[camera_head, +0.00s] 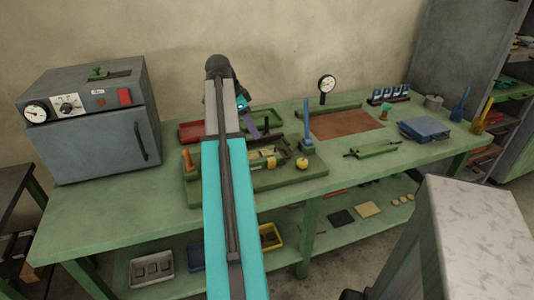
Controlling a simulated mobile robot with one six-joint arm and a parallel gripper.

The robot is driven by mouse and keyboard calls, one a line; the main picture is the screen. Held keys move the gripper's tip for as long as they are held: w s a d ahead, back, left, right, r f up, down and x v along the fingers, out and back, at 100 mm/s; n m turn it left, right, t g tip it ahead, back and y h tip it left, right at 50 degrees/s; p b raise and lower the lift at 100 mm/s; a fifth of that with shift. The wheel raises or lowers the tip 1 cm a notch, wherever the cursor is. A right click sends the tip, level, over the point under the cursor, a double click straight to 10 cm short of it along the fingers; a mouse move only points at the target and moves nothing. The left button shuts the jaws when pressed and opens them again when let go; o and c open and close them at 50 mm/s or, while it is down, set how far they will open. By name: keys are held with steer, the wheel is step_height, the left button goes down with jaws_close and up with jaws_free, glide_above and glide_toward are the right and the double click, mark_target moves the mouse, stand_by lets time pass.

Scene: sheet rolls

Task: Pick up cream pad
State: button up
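A flat, square cream pad (367,209) lies on the lower shelf of the green bench, to the right of a dark square pad (341,217). My arm reaches up the middle of the picture over the bench. My gripper (250,127) seems to be at the far end, by the teal and purple parts above the bench top. It is small and partly hidden by the arm, so its fingers cannot be made out. It is well apart from the cream pad.
The green bench top (100,215) holds a grey oven (95,125), a green fixture (285,182), a brown mat (345,123) and a blue stack (424,129). Bins and several small round pieces sit on the lower shelf. A pale block (480,240) fills the lower right.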

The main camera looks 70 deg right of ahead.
glide_toward(266, 152)
steer(key=shift+x, duration=1.2)
steer(key=shift+w+f, duration=0.1)
steer(key=shift+f, duration=0.05)
steer(key=shift+p+x, duration=0.75)
steer(key=shift+x, duration=1.45)
steer(key=shift+d+f, duration=0.15)
steer(key=shift+f, duration=0.05)
steer(key=shift+f, duration=0.1)
steer(key=c, duration=0.7)
